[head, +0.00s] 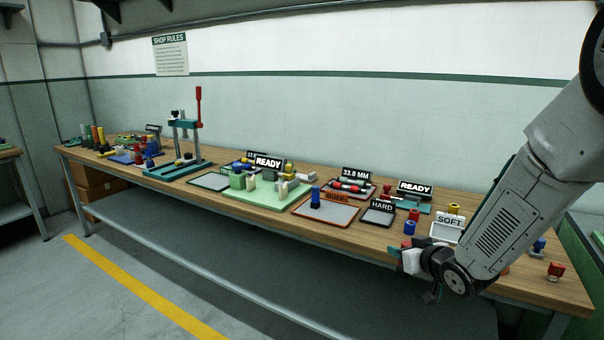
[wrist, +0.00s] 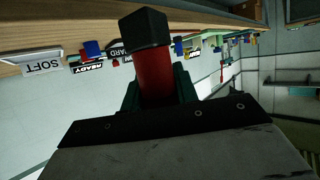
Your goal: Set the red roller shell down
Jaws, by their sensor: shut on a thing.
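The red roller shell (wrist: 155,77) stands out from between my gripper's dark green fingers (wrist: 158,92) in the wrist view. The fingers are shut on it. A black block-like end (wrist: 145,28) covers its far end. In the head view my gripper (head: 414,270) hangs at the front edge of the workbench (head: 365,232), on the near side of the SOFT tray (head: 445,230). Small red and white patches show at the gripper there; I cannot tell which part is the shell.
Left of the SOFT tray are a blue roller (head: 410,228), the HARD tray (head: 378,217) and an orange-rimmed tray (head: 338,213) with a blue piece on it. A red piece (head: 556,270) stands at the right end. A lever press (head: 186,140) stands further left.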

